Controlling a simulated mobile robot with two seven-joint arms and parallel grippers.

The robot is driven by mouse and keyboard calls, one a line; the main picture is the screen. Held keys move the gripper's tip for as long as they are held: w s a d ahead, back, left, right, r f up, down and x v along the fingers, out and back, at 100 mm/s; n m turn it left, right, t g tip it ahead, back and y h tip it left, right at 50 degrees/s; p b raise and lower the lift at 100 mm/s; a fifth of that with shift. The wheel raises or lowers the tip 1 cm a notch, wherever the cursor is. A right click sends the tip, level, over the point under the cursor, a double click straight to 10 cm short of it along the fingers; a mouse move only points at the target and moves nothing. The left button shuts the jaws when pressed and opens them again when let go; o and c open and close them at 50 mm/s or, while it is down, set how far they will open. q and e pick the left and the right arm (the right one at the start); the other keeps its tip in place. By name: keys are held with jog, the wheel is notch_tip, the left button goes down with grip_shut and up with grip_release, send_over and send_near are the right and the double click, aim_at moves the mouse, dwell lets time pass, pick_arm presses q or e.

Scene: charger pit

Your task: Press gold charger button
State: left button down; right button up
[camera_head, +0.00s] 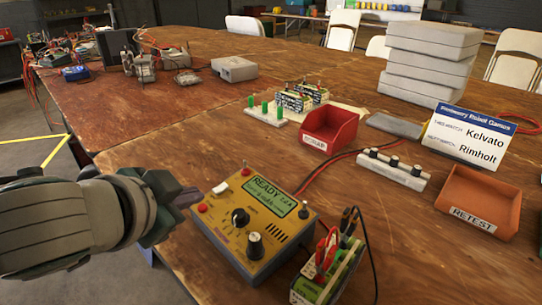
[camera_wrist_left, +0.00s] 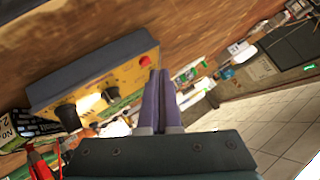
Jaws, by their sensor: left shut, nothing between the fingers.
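The gold charger (camera_head: 232,238) sits on the wooden table in the lower middle of the head view. Its lit green screen (camera_head: 268,196) reads READY. It has black knobs, a white switch (camera_head: 221,188) and a red button (camera_head: 203,208) at its near left corner. Another red knob or button (camera_head: 245,172) is near its top edge. My left gripper (camera_head: 191,196) is shut and empty, its purple fingers just left of the corner button. In the left wrist view, the charger (camera_wrist_left: 95,82) is left of the fingers (camera_wrist_left: 158,76), and a red button (camera_wrist_left: 145,61) is close to the fingertips. Contact cannot be told.
A battery pack with red and black clips (camera_head: 328,262) stands right of the charger. Behind are a red SCRAP bin (camera_head: 330,128), an orange RETEST bin (camera_head: 482,202), a terminal strip (camera_head: 392,168) and a sign (camera_head: 468,137). Cables run behind the charger. The table's left edge is beneath my arm.

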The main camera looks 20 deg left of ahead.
pick_arm(q)
jog(key=shift+f, duration=0.4)
pick_arm(e)
jog(key=shift+f, duration=0.15)
pick_arm(q)
jog(key=shift+w+f+b, duration=0.1)
jog(key=shift+f+b, duration=0.2)
jog(key=shift+f, duration=0.05)
pick_arm(e)
jog(key=shift+f, duration=0.2)
dwell(0.3)
pick_arm(q)
jog(key=shift+r+p, duration=0.8)
jog(key=shift+p, duration=0.2)
pick_arm(e)
jog(key=shift+r, duration=1)
pick_arm(q)
jog(key=r+p, duration=0.3)
jog(key=s+r+p, duration=0.1)
jog(key=r+p, duration=0.1)
jog(key=shift+a, duration=0.25)
pick_arm(e)
notch_tip(320, 180, up, 6)
jog(key=shift+f, duration=0.25)
pick_arm(q)
jog(key=shift+f, duration=0.1)
